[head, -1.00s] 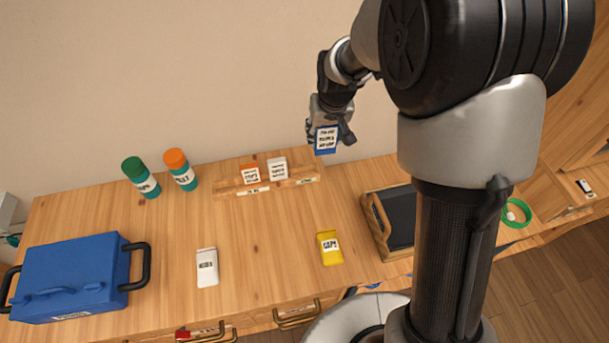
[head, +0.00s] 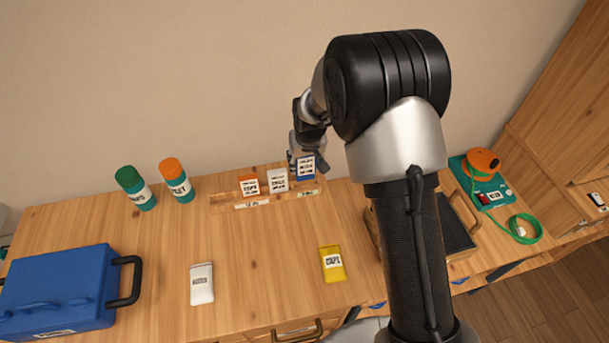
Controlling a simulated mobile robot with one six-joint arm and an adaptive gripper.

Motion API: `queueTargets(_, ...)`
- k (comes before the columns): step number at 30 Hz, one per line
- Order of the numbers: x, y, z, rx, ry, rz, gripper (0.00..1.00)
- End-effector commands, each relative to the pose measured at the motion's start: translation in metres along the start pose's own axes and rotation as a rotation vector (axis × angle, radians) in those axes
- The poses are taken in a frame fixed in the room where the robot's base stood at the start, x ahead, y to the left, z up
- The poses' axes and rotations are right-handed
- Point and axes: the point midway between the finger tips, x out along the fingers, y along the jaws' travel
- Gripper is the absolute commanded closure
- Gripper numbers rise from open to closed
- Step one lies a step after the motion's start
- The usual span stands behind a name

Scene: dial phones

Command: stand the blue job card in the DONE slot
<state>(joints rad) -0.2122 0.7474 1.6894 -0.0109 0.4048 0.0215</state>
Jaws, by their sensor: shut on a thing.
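The blue job card (head: 305,169) has a white label with print too small to read. It stands roughly upright at the right end of the wooden card rack (head: 228,207), right of the white card (head: 278,180) and the orange card (head: 249,185). My gripper (head: 307,163) is shut on the blue card, reaching from behind and above. The card's lower edge is at the rack; I cannot tell whether it is seated in a slot. Small labels (head: 308,193) on the rack's front are too small to read.
A blue case (head: 60,290), a white packet (head: 202,284) and a yellow packet (head: 332,264) are nearer the front. A tray (head: 455,225) is at right, partly behind my arm.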

Motion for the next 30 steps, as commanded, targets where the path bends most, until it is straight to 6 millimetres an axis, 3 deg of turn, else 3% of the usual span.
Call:
queueTargets(5,0.012,0.0,0.004,0.0,-0.001,0.0,0.76)
queueTargets(12,0.045,0.0,0.014,0.0,-0.001,0.0,0.76)
queueTargets(24,0.049,0.0,0.015,0.0,0.001,0.0,0.76)
queueTargets(25,0.048,0.0,0.015,0.0,0.001,0.0,0.52)
queueTargets(30,0.048,0.0,0.015,0.0,0.001,0.0,0.46)
